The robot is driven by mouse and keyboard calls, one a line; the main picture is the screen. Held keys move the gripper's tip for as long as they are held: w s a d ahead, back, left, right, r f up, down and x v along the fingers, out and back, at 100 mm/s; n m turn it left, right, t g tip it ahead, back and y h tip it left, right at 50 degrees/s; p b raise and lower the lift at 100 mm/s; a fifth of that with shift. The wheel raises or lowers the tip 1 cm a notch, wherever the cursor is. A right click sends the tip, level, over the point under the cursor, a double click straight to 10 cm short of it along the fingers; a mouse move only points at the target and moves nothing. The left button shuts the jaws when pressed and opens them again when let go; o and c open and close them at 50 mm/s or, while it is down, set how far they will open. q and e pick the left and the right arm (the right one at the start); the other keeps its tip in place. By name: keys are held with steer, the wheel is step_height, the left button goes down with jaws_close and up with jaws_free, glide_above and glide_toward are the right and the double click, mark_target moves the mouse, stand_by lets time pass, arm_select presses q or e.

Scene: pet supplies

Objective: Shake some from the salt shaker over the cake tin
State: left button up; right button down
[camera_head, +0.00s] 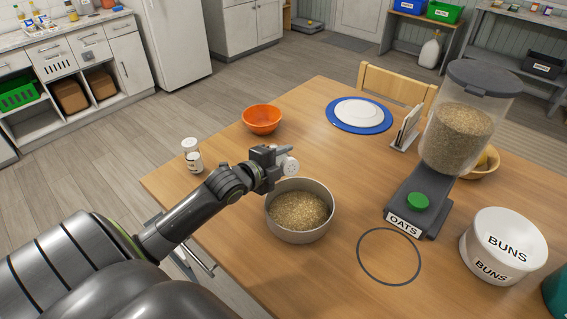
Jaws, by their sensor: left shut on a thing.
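The cake tin (328,215) is a round grey metal pan on the wooden table, filled with tan grain. My left gripper (274,161) is shut on a small white shaker (290,166), which I take as the salt shaker. It is tipped onto its side above the tin's back left rim, with its round end facing right and toward the camera. The gripper hides most of its body, and any label on it cannot be read. No falling grains can be seen. My right gripper is not in view.
Another white shaker (191,152) stands at the table's left edge. An orange bowl (262,116), a blue plate (335,121) and the oats dispenser (462,125) stand behind. A white BUNS tub (485,235) is at right. An empty ring marking (390,283) lies right of the tin.

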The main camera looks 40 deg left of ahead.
arm_select(q)
steer(key=shift+f+m+t+b, duration=0.15)
steer(key=shift+m+t+b, duration=0.15)
steer(key=shift+m+b, duration=0.3)
steer(key=r+m+t+b, duration=0.1)
steer(key=m+y+b, duration=0.1)
steer(key=m+b, duration=0.1)
steer(key=shift+s+d+r+t, duration=0.1)
steer(key=shift+d+r+t, duration=0.2)
steer(key=shift+r+t, duration=0.1)
steer(key=shift+r+m, duration=0.2)
steer(key=shift+m, duration=0.1)
steer(key=shift+s+d+m, duration=0.1)
steer(key=shift+m, duration=0.2)
steer(key=shift+r+m+t+b, duration=0.25)
steer(key=shift+m+t+b, duration=0.05)
steer(key=shift+b, duration=0.1)
steer(key=shift+d, duration=0.1)
stand_by(1.5)
